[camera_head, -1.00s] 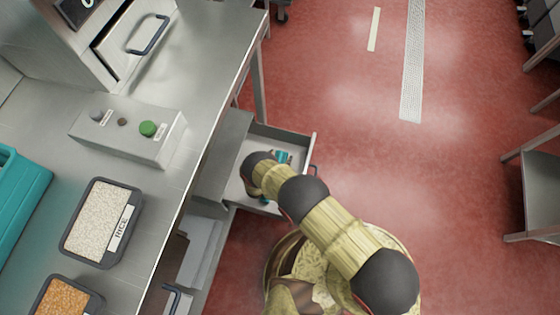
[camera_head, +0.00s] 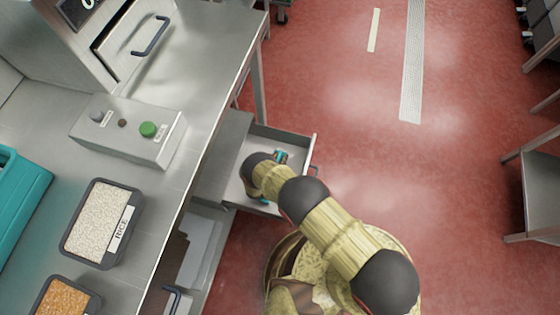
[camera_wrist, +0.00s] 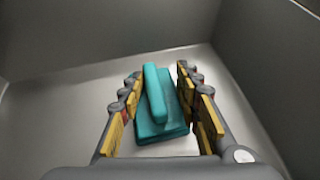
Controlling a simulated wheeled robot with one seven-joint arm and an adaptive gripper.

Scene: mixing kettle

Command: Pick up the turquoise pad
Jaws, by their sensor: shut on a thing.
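The turquoise pad (camera_wrist: 157,100) has a flat block base with a raised bar handle along its top. It lies in the grey metal drawer (camera_wrist: 60,115), which stands open below the counter in the head view (camera_head: 298,143). My gripper (camera_wrist: 160,74) reaches down into the drawer, with one finger on each side of the handle. It is shut on the pad, though the contact is hard to see. In the head view my arm covers most of the pad, and only small turquoise patches show around my wrist.
Drawer walls stand close around my gripper. On the counter (camera_head: 150,190) to the left are a control box with a green button (camera_head: 148,129), a rice tray (camera_head: 97,220), an orange-grain tray (camera_head: 66,299) and a turquoise container (camera_head: 20,205).

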